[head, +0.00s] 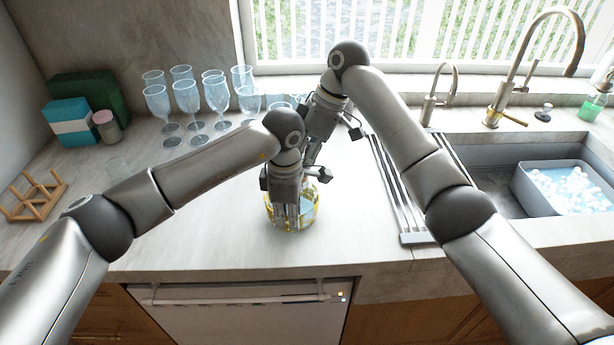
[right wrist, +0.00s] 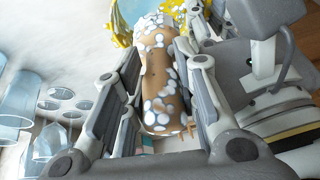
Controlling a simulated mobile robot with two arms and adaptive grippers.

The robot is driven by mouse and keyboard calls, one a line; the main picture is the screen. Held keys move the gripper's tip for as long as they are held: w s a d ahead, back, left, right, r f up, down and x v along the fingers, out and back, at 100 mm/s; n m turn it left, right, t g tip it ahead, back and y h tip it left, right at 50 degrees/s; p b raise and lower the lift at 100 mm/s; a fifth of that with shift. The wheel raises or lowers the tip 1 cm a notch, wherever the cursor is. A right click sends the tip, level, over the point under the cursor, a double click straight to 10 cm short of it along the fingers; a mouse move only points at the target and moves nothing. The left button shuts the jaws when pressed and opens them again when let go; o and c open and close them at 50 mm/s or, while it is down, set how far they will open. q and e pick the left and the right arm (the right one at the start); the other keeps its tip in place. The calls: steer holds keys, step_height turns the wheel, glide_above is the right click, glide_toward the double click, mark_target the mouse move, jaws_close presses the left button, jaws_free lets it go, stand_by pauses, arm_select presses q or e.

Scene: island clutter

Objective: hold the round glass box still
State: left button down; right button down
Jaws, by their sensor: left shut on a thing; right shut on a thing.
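The round glass box (head: 310,214) stands on the counter, clear with gold-yellow edging. My left gripper (head: 286,208) points down at it and is shut on its near side, hiding part of it. My right gripper (head: 311,160) is just behind, partly hidden by the left one. In the right wrist view, my right gripper (right wrist: 158,60) is shut on a brown, rounded object with white spots (right wrist: 161,85). That object's far end is close to the box's yellow edging (right wrist: 122,28). I cannot tell whether they touch.
Several stemmed glasses (head: 187,97) stand behind on the left. A wooden rack (head: 36,198), a pinkish-lidded jar (head: 106,127) and blue and green boxes are at far left. A ridged drainer (head: 400,195) and a sink with a foam-filled tub (head: 568,188) lie right. The front-left counter is clear.

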steer(key=shift+w+a+f+m+g+h, duration=0.1)
steer(key=shift+w+f+m+g+h, duration=0.1)
steer(key=shift+m, duration=0.4)
steer(key=shift+w+a+f+m+g+h, duration=0.1)
steer(key=shift+m+h, duration=0.1)
steer(key=shift+m, duration=0.4)
steer(key=m, duration=0.2)
steer(key=shift+d+f+m+g, duration=0.25)
steer(key=shift+m+g, duration=0.05)
steer(key=shift+g, duration=0.1)
steer(key=f, duration=0.5)
steer(key=shift+s+f, duration=0.25)
steer(key=shift+f, duration=0.15)
steer(key=shift+w+r, duration=0.1)
steer(key=shift+w, duration=0.15)
steer(key=shift+w+d, duration=0.2)
steer(key=shift+w, duration=0.5)
steer(key=shift+s+a, duration=0.25)
steer(key=shift+s, duration=0.7)
steer(key=shift+w, duration=0.2)
steer(key=shift+w+d, duration=0.2)
steer(key=shift+w, duration=0.5)
